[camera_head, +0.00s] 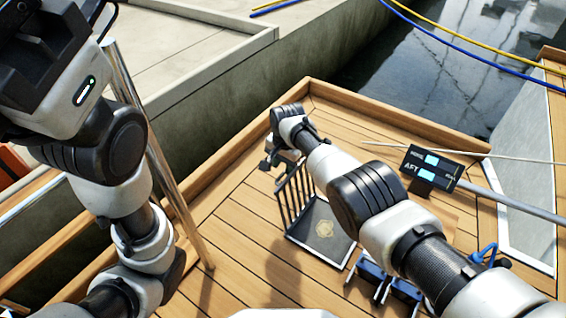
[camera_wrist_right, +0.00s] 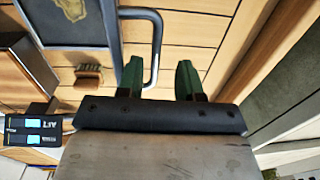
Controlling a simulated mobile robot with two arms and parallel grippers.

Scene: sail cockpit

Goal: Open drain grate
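The drain grate (camera_head: 293,196), a panel of dark parallel bars, stands raised on the wooden deck. It rises from the left side of a square dark recess (camera_head: 322,238) with a gold emblem on its floor. My right gripper (camera_head: 273,166) is close to the upper end of the raised grate. In the right wrist view its two green fingertips (camera_wrist_right: 160,80) are apart. A bent grey bar (camera_wrist_right: 156,45) reaches down beside the left fingertip; I cannot tell whether they touch. My left arm is at the left of the head view, and its fingertips do not show.
A black display marked AFT (camera_head: 431,169) stands right of the recess. Blue-fitted hardware (camera_head: 375,272) lies near the recess's lower right. A metal rail (camera_head: 150,150) rises at the left. A wooden edge (camera_head: 410,120) borders the deck, with water beyond.

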